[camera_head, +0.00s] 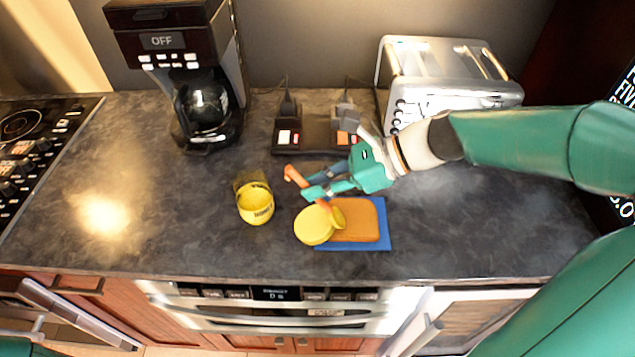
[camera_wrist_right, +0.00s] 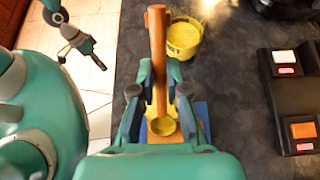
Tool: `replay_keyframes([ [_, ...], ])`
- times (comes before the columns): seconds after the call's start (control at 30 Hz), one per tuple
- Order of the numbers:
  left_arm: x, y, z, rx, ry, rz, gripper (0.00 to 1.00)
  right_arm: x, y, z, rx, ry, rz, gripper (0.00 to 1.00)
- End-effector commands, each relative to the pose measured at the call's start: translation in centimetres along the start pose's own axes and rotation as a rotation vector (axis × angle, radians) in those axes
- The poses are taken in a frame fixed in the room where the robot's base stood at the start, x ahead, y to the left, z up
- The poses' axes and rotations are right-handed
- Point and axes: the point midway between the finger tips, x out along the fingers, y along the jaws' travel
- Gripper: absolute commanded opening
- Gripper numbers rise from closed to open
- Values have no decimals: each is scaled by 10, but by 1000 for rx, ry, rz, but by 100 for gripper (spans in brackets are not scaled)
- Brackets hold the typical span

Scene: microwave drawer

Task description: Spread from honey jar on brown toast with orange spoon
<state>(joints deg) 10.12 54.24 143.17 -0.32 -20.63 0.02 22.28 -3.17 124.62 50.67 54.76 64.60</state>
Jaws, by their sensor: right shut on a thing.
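The yellow honey jar (camera_head: 256,205) stands open on the counter, left of the toast. The brown toast (camera_head: 365,222) lies on a blue square (camera_head: 384,238). A yellow round patch or disc (camera_head: 314,226) overlaps the toast's left edge; I cannot tell its height. My right gripper (camera_head: 318,190) is shut on the orange spoon (camera_head: 296,176), whose yellow-looking bowl (camera_wrist_right: 163,127) is over the toast's left part. Contact with the toast is unclear. The jar also shows in the right wrist view (camera_wrist_right: 184,38). My left gripper (camera_wrist_right: 82,46) hangs over the floor there, its jaw state unclear.
A coffee maker (camera_head: 204,105) stands at the back left and a silver toaster (camera_head: 445,75) at the back right. A dark switch panel (camera_head: 315,135) lies behind the spoon. A stove (camera_head: 25,145) is far left. Counter left of the jar is clear.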

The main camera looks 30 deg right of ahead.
Motion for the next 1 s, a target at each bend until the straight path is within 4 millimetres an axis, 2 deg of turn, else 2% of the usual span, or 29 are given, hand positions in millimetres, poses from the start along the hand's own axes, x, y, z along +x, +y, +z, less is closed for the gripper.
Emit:
replay_keyframes([
  [0.47, 4, -2, 0, 0, 0, 0, 94, 3, 0, -6, 1, 0, 0, 0],
  [1.0, 0, 0, 0, 0, 0, 0, 94, 2, 0, -4, 1, 0, 0, 0],
])
